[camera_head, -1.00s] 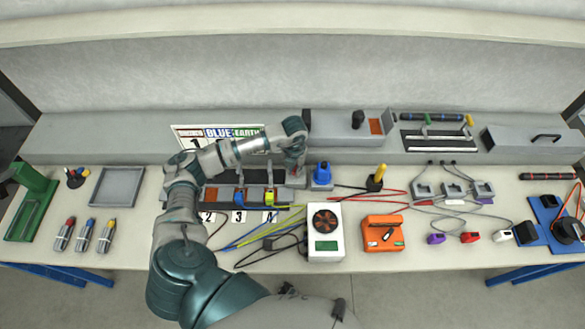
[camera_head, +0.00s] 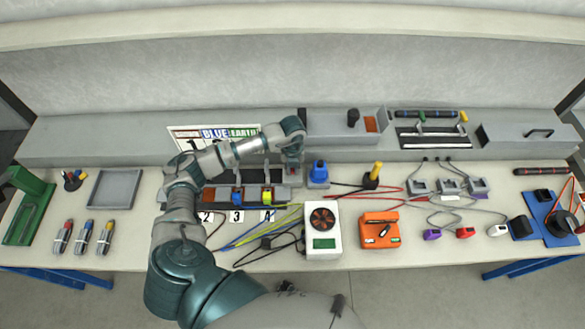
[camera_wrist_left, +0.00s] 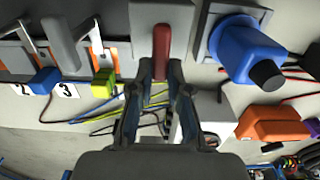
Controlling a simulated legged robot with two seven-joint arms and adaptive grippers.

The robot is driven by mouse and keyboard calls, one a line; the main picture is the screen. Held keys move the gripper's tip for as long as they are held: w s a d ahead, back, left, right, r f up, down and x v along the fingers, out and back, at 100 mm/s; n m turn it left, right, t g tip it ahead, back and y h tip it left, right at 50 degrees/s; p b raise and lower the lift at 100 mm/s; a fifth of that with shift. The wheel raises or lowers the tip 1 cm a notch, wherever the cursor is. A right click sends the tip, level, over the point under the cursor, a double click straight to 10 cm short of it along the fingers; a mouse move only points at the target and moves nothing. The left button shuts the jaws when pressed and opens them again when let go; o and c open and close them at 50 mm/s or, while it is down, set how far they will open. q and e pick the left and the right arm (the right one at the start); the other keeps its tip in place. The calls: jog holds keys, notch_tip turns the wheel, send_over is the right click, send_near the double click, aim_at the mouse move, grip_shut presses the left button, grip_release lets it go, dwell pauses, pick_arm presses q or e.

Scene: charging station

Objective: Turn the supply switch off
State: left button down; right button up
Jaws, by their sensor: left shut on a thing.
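A red lever handle (camera_wrist_left: 161,48), which looks like the supply switch, stands on a light grey housing (camera_wrist_left: 146,15) in the left wrist view. My left gripper (camera_wrist_left: 160,77) is shut on its lower end, with a finger on each side. In the head view my left gripper (camera_head: 292,165) is at the right end of the row of numbered switches, just left of the blue plug (camera_head: 319,170). The gripper and wrist hide most of the lever there. My right gripper is not in view.
The blue plug also shows close on the right in the wrist view (camera_wrist_left: 245,48). Numbered sockets with a blue (camera_head: 237,196) and a yellow plug (camera_head: 266,198) lie to the left.

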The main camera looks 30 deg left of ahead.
aim_at(292, 169)
pick_arm(q)
jog(key=shift+w+a+r, duration=0.1)
jog(key=shift+w+r, duration=0.1)
jog(key=shift+w, duration=0.05)
jog(key=c, duration=1.1)
grip_release()
jog(key=shift+f, duration=0.2)
notch_tip(292, 169, up, 12)
jog(key=shift+f, duration=0.1)
